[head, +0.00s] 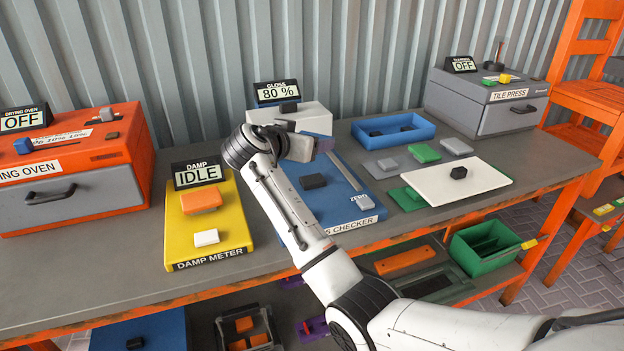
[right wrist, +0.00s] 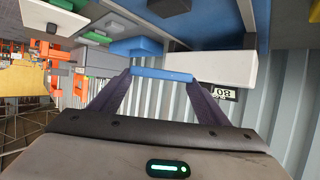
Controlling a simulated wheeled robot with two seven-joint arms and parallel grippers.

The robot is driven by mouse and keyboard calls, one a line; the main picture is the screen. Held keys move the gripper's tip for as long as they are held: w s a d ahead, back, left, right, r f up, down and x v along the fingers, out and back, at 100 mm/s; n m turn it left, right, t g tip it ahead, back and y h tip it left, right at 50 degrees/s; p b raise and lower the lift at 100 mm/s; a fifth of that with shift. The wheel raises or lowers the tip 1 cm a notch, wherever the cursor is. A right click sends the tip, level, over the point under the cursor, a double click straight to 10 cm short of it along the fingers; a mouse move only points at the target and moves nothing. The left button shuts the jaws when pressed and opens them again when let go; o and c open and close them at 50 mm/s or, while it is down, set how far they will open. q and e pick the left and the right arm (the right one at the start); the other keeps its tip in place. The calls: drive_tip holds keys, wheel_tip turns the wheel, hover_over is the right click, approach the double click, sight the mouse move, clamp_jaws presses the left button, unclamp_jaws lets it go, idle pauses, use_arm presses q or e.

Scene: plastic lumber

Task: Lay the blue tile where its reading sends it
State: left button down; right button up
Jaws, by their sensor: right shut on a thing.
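My right gripper (head: 324,146) is over the back of the blue gloss checker (head: 335,215), in front of its white box (head: 312,118). In the right wrist view the gripper (right wrist: 163,82) is shut on the blue tile (right wrist: 163,74), held between its two purple fingertips. In the head view I cannot make out the tile, as the hand covers that spot. The checker's display (head: 278,92) reads GLOSS 80 %. A dark block (head: 313,181) and a grey ZERO block (head: 359,201) sit on the checker. My left gripper is not in view.
The yellow damp meter (head: 183,245) reads IDLE. The orange drying oven (head: 95,158) and grey tile press (head: 500,122) read OFF. A blue tray (head: 375,140), loose green and grey blocks, and a white board (head: 440,186) fill the right. A green crate (head: 457,254) is lower.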

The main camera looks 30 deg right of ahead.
sight(307, 185)
wheel_tip(307, 185, down, 10)
drive_tip(key=shift+r+p, duration=0.15)
drive_tip(key=shift+p, duration=0.15)
idle(0.3)
drive_tip(key=shift+f, duration=0.25)
drive_tip(key=o, duration=1.2)
drive_tip(key=shift+r, duration=0.1)
drive_tip(key=shift+c, duration=0.2)
